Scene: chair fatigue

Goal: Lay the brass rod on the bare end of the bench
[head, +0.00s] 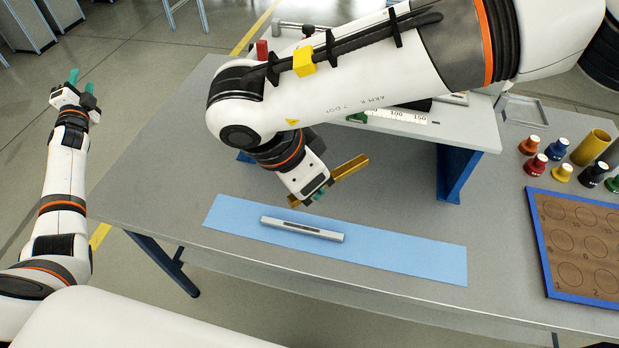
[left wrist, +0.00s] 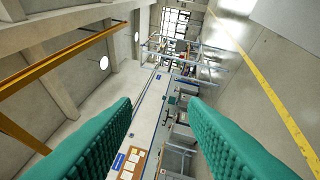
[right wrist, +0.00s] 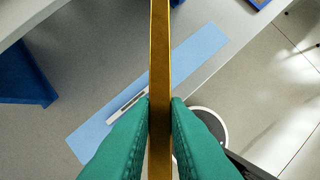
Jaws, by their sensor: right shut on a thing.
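The brass rod (head: 350,167) is a long, square-edged bar. My right gripper (head: 318,194) is shut on it and holds it over the bench (head: 150,165), behind the blue mat. In the right wrist view the rod (right wrist: 160,50) runs between the two green fingers (right wrist: 160,115), which press on its sides. Its height above the bench is hard to tell. The bench's left end is bare grey top. My left gripper (head: 80,83) is open and empty, out past the bench's left edge; its green fingers are wide apart in the left wrist view (left wrist: 160,110).
A blue mat (head: 400,255) bearing a silver bar (head: 302,229) lies along the front. A raised shelf (head: 465,135) on blue legs stands behind. Several coloured bottles (head: 536,165), a yellow cylinder (head: 591,147) and a blue-framed board with circles (head: 543,245) occupy the right.

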